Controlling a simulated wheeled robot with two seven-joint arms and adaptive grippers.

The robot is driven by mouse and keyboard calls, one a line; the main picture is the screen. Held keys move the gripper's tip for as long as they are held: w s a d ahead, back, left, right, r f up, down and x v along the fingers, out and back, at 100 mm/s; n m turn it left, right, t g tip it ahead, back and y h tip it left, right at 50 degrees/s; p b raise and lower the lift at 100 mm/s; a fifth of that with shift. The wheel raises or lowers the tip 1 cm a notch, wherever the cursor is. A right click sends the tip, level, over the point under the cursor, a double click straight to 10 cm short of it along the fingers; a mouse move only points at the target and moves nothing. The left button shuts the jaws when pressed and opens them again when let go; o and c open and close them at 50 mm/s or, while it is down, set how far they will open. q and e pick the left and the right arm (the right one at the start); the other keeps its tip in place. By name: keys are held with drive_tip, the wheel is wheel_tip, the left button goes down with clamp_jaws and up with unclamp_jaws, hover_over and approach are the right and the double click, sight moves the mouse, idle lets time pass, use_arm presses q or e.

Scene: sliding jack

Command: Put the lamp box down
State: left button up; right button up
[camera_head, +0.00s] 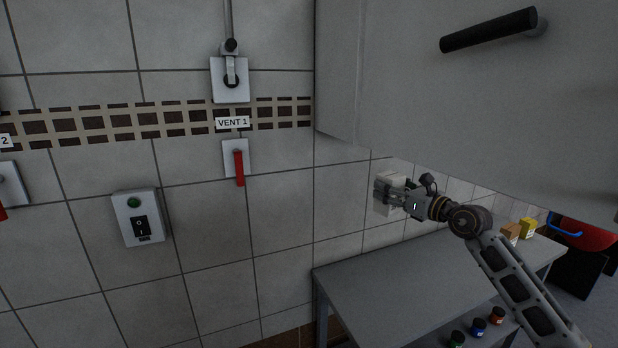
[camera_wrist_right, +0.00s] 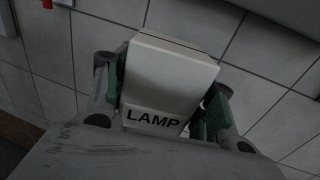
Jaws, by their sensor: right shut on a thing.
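The lamp box (camera_head: 391,189) is a small white box in the middle right of the head view, in front of the tiled wall and above the grey table (camera_head: 385,289). My right gripper (camera_head: 390,197) is shut on it. In the right wrist view the lamp box (camera_wrist_right: 168,80) shows its "LAMP" label, with a finger of my right gripper (camera_wrist_right: 160,100) on each side. My left gripper is not in view.
A large grey cabinet (camera_head: 480,100) with a black handle overhangs the table at the upper right. A yellow box (camera_head: 527,228) and an orange box (camera_head: 510,234) stand at the table's far right. Several small jars show below the front edge. The table's left part is clear.

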drive_tip(key=s+a+f+m+h, duration=0.1)
drive_tip(key=s+a+f, duration=0.15)
drive_tip(key=f, duration=0.45)
drive_tip(key=s+a+f+t+h, duration=0.1)
drive_tip(key=s+f, duration=0.2)
drive_tip(key=f, duration=0.4)
drive_tip(key=s+a+f+m+h, duration=0.1)
drive_tip(key=s+f, duration=0.1)
drive_tip(key=f, duration=0.5)
drive_tip(key=s+d+f+m+t+h, duration=0.1)
drive_tip(key=s+f+m+h, duration=0.1)
drive_tip(key=s+f, duration=0.6)
drive_tip(key=s+d+f+m+t+h, duration=0.1)
drive_tip(key=s+d+f+m+h, duration=0.1)
drive_tip(key=s+f+h, duration=0.3)
drive_tip(key=shift+s+d+f+m, duration=0.25)
drive_tip(key=shift+s+f+m, duration=0.15)
drive_tip(key=shift+s+f, duration=1.4)
drive_tip(key=shift+r, duration=0.15)
